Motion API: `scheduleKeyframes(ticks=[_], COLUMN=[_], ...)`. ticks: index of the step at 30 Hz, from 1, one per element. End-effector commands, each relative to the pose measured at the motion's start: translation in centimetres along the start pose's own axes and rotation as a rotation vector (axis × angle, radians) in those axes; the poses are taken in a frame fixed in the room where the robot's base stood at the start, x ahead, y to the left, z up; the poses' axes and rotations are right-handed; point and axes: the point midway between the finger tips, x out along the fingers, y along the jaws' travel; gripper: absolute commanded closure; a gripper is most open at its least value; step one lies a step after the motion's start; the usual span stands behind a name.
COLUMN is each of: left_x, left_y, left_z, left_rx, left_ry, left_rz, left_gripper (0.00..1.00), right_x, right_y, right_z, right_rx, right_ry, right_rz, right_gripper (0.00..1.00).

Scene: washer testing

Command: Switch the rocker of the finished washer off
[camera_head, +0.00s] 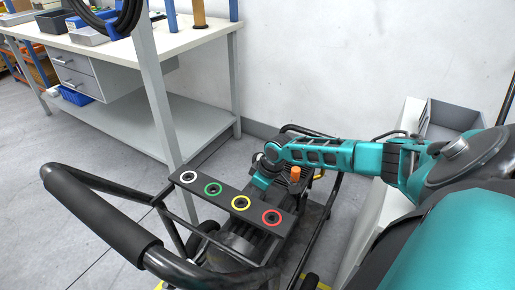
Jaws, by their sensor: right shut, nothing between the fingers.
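A wheeled washer with a black tube frame and a thick padded handle (98,212) stands on the floor at the lower middle. Its dark panel (219,199) carries white, green, yellow and red rings in a row. An orange knob (295,174) stands behind the panel. My right arm reaches in from the right over the washer. My right gripper (262,183) is shut and empty, pointing down just behind the panel near the green and yellow rings. I cannot tell whether it touches anything. I cannot make out the rocker. My left gripper is not in view.
A white workbench (130,46) with drawers and a lower shelf (192,120) stands behind at the left, its grey post close to the washer. A grey bin (449,118) sits on a white surface at the right. The grey floor at the left is clear.

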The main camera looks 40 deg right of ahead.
Motion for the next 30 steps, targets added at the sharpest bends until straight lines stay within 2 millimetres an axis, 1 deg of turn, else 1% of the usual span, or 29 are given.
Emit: scheduleKeyframes(ticks=[5,6,8,12,16,21,30], left_x=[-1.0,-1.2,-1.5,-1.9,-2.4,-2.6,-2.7], left_y=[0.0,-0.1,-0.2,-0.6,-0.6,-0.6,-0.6], left_z=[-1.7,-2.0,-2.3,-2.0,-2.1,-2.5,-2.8], left_rx=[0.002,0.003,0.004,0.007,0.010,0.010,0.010], left_ry=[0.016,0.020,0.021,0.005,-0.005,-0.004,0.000], left_rz=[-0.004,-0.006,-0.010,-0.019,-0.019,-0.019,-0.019], left_gripper=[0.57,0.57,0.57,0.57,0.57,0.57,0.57], right_x=[-3.4,-4.4,-5.8,-8.8,-11.0,-12.5,-12.7], right_y=[0.1,0.1,0.1,0.1,0.1,0.0,0.0], right_z=[-0.1,-0.1,-0.1,-0.1,0.0,0.0,0.0], right_rx=[-0.002,-0.001,-0.002,-0.001,-0.002,0.000,0.001], right_ry=[0.001,0.000,-0.001,-0.001,-0.002,0.000,0.000], right_rz=[0.003,0.003,0.003,0.002,0.003,0.001,0.000], right_gripper=[1.00,1.00,1.00,1.00,1.00,1.00,1.00])
